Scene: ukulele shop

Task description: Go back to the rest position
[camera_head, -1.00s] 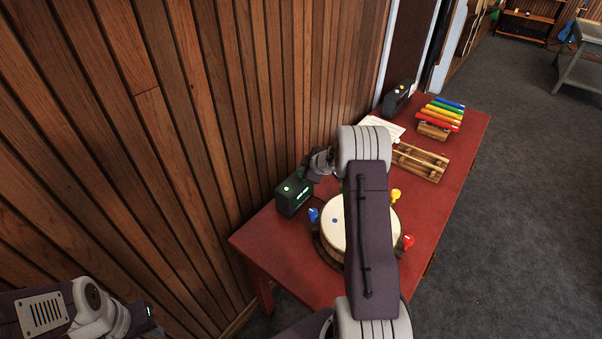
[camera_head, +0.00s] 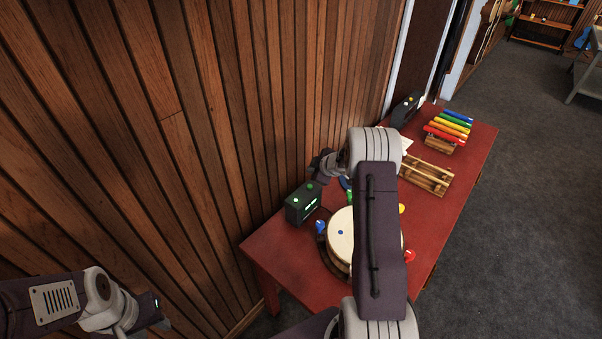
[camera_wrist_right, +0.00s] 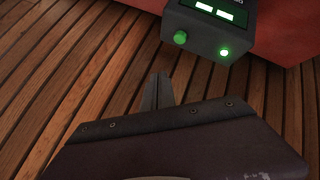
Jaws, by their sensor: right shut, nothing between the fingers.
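My right arm reaches across the red table in the head view, with its shut, empty gripper (camera_head: 319,167) above and behind the black box with green lights. The gripper's fingertips (camera_wrist_right: 163,84) show in the right wrist view, pressed together in front of the wooden slats and apart from the box. My left gripper (camera_head: 158,316) is at the lower left in the head view, by the wood wall and clear of the table. Its fingers are too unclear to tell open from shut.
The black box (camera_head: 302,203) stands on the red table (camera_head: 283,252); its knob and lit lamp show in the wrist view (camera_wrist_right: 212,32). A round drum (camera_head: 340,236) is partly hidden by my right arm. A wooden rack (camera_head: 426,175) and a colourful xylophone (camera_head: 447,130) lie beyond. Grey floor is open at right.

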